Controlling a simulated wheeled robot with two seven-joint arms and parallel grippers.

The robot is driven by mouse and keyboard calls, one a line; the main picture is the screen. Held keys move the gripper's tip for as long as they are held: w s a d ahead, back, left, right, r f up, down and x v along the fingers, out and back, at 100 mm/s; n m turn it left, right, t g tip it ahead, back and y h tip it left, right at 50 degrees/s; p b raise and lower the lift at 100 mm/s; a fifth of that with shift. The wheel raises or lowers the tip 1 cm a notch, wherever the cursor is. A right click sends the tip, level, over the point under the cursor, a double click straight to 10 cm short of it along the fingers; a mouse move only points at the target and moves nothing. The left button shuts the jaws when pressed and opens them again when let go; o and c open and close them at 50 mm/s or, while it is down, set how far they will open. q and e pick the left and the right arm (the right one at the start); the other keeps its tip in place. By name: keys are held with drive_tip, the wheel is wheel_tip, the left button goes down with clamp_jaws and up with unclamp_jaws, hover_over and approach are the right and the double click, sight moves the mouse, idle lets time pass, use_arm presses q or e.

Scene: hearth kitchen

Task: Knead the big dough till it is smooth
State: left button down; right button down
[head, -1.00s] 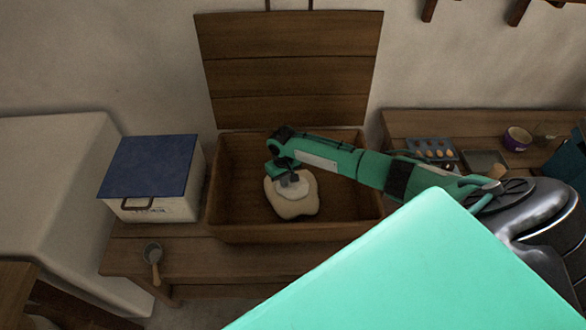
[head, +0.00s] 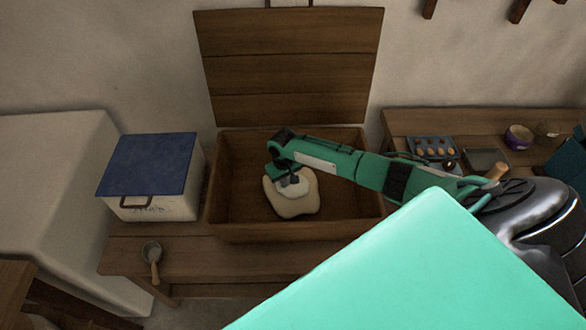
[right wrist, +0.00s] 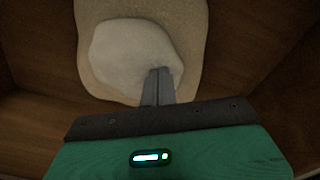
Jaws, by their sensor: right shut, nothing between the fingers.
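The big dough (head: 294,205) is a pale, lumpy mass lying in the wooden trough (head: 340,224). It has a lighter, whiter raised patch on top. In the right wrist view the dough (right wrist: 194,40) fills the upper middle, with the whiter patch on its near side. My right gripper (head: 291,182) reaches in from the right and points down at the dough. Its shut fingers (right wrist: 160,75) overlap the edge of the white patch, with nothing between them. I cannot tell how deep they press. My left gripper is not in view.
The trough's lid (head: 290,65) stands open behind it. A white box with a blue lid (head: 148,165) stands left, and a small scoop (head: 152,262) lies on the bench in front. An egg tray (head: 433,147) and a purple bowl (head: 518,137) are at right.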

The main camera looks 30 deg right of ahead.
drive_tip(key=shift+f+p, duration=0.15)
drive_tip(key=shift+p, duration=0.2)
idle(0.5)
drive_tip(key=shift+f, duration=0.4)
idle(0.9)
drive_tip(key=shift+r+p, duration=0.1)
drive_tip(key=shift+p, duration=0.25)
wheel_tip(320, 180, up, 3)
drive_tip(key=p, duration=0.3)
drive_tip(key=shift+r+p, duration=0.2)
drive_tip(key=shift+p, duration=0.2)
drive_tip(key=shift+f, duration=0.1)
idle(0.4)
